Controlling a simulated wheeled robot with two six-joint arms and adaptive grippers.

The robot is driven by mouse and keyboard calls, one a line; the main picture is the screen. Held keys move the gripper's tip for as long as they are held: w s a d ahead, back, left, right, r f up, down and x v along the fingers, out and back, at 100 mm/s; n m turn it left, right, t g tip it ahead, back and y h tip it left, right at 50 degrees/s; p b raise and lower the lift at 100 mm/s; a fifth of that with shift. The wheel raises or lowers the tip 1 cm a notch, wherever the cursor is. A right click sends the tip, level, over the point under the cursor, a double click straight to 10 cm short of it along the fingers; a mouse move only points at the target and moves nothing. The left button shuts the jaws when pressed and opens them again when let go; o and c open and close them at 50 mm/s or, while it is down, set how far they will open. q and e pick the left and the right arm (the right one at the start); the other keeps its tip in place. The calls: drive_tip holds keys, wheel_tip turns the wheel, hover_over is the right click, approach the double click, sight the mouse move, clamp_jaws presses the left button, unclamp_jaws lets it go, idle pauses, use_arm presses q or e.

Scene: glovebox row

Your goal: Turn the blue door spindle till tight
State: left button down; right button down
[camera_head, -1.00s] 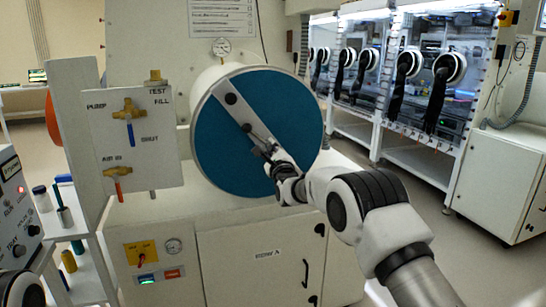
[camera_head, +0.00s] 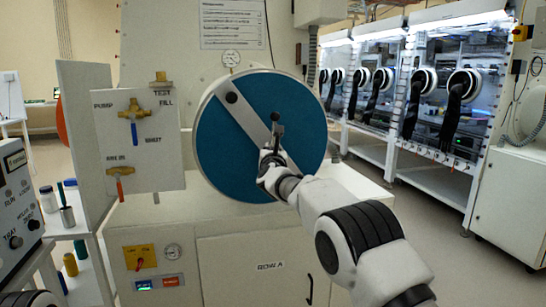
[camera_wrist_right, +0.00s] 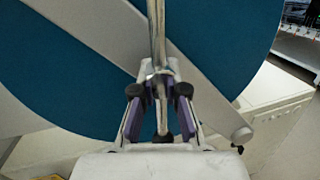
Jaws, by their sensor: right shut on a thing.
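The round blue door (camera_head: 235,150) closes the front of a white cylinder, with a grey bar (camera_head: 246,114) running slantwise across it. The spindle's handle (camera_head: 276,132) stands near upright at the door's middle, with a dark knob at its top. My right gripper (camera_head: 270,158) is at the lower part of the handle. In the right wrist view my right gripper (camera_wrist_right: 160,92) is shut on the metal handle (camera_wrist_right: 157,35), which rises between the fingertips in front of the blue door (camera_wrist_right: 60,85). The spindle's hub is hidden. My left gripper is not in view.
A gauge (camera_head: 231,58) sits above. A cabinet (camera_head: 255,265) is below. A shelf with bottles (camera_head: 70,265) is at left; gloveboxes (camera_head: 420,90) stand at right.

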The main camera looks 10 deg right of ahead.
drive_tip(key=m, duration=0.2)
drive_tip(key=m+g, duration=0.1)
drive_tip(key=m, duration=0.1)
drive_tip(key=shift+a+f+m, duration=0.15)
drive_tip(key=shift+f+m, duration=0.15)
drive_tip(key=shift+f, duration=0.05)
idle(0.4)
drive_tip(key=c, duration=1.2)
unclamp_jaws()
drive_tip(key=shift+r, duration=0.1)
drive_tip(key=shift+r, duration=0.15)
